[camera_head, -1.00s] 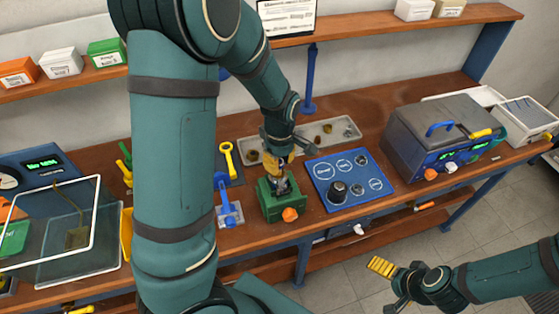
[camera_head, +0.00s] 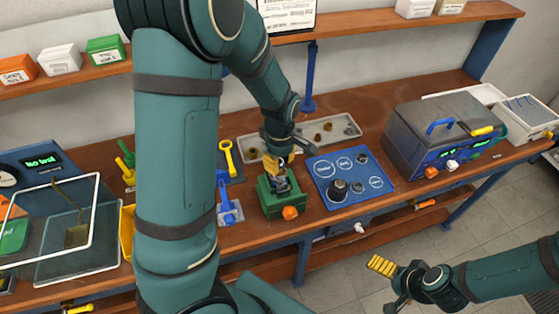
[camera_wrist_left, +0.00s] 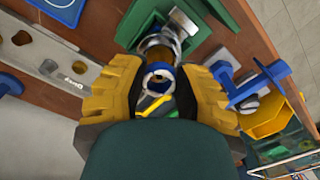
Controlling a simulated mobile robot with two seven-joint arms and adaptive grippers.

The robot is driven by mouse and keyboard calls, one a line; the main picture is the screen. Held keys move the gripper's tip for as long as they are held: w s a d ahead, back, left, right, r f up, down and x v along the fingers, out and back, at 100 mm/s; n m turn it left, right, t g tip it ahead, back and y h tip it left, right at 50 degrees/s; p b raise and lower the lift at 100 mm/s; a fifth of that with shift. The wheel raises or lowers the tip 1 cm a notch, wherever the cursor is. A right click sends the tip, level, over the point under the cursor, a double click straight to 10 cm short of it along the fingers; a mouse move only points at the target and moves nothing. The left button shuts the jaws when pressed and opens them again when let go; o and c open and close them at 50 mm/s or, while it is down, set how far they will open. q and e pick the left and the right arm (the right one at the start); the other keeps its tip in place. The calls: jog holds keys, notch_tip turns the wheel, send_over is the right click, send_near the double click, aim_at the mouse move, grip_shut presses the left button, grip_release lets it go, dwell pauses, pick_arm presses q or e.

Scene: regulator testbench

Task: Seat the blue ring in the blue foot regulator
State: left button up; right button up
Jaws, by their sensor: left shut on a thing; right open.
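My left gripper (camera_head: 285,160) is over the green holder (camera_head: 281,200) on the bench. In the left wrist view its yellow fingers (camera_wrist_left: 158,95) are closed in on a small round part with a blue band and pale rim, which looks like the blue ring (camera_wrist_left: 160,70). A metallic regulator body (camera_wrist_left: 165,42) stands in the green holder just beyond the ring. Whether the ring touches the body I cannot tell; the fingers hide part of it. The regulator's foot is not clear. My right gripper (camera_head: 388,280) is open and empty, in front of the bench.
A blue panel (camera_head: 325,172) with white circles and a dark knob lies right of the holder. A blue stand (camera_head: 229,207) is close on its left. A grey parts tray (camera_head: 345,130) lies behind. A grey test box (camera_head: 420,100) stands farther right.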

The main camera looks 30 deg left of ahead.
pick_arm(q)
jog(key=shift+f+b, duration=0.6)
jog(key=shift+f, duration=0.75)
dwell(0.9)
jog(key=o, duration=1.4)
jog(key=shift+r+p, duration=1.3)
jog(key=shift+r, duration=0.15)
jog(key=shift+r+p, duration=0.45)
jog(key=shift+r, duration=2.15)
